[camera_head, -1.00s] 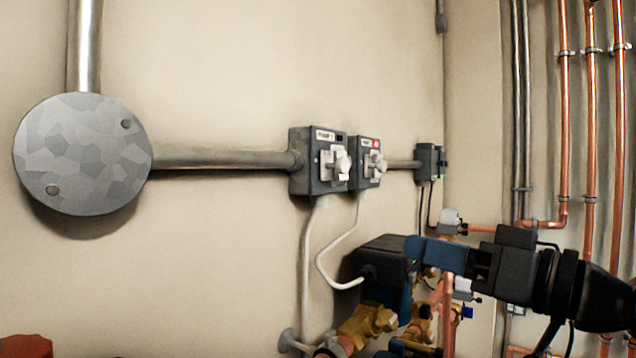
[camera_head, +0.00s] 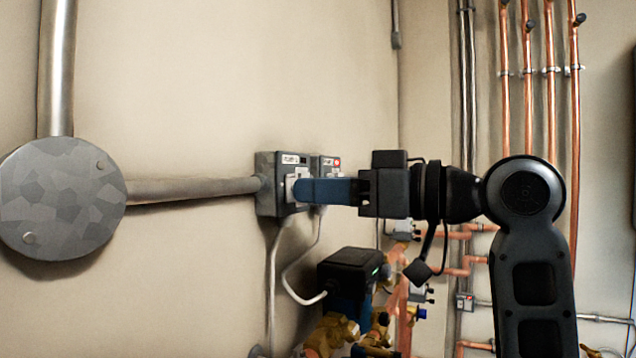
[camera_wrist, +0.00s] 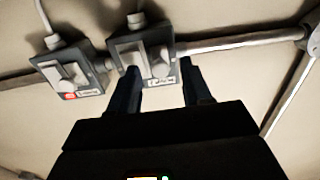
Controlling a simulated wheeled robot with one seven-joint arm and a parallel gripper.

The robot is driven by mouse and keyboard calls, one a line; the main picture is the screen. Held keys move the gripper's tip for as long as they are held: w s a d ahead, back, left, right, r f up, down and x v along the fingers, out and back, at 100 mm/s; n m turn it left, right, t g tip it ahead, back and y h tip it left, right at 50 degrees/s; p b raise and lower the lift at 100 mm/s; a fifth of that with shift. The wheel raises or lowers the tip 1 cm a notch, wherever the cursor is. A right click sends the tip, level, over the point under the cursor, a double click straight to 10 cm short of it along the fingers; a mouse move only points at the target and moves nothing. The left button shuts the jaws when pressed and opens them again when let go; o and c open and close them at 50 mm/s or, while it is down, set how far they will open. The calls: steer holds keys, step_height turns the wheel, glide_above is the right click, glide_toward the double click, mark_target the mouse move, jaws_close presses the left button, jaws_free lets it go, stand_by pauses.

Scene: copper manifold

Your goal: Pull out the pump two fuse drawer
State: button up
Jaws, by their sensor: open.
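Two grey fused units are on the wall, each with a white front. The nearer unit (camera_head: 266,184) has a label too small to read surely; in the wrist view it is the right-hand unit (camera_wrist: 145,42). Its white protruding drawer (camera_wrist: 160,65) lies between my fingers in that view. The farther unit (camera_head: 331,164) has a red mark and is the left-hand unit in the wrist view (camera_wrist: 84,78). My gripper (camera_head: 302,190) is open, its blue fingers at the nearer unit's front, partly hiding both units. I cannot tell whether they touch the drawer.
A grey conduit (camera_head: 195,188) runs from a round metal box (camera_head: 62,199) to the nearer unit. White cables hang below the units. A black-topped pump (camera_head: 350,268) and brass valves are below my gripper. Copper pipes (camera_head: 550,100) stand at right.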

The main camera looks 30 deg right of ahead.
steer(key=shift+w+a, duration=0.35)
steer(key=shift+w, duration=0.15)
jaws_close()
stand_by(0.4)
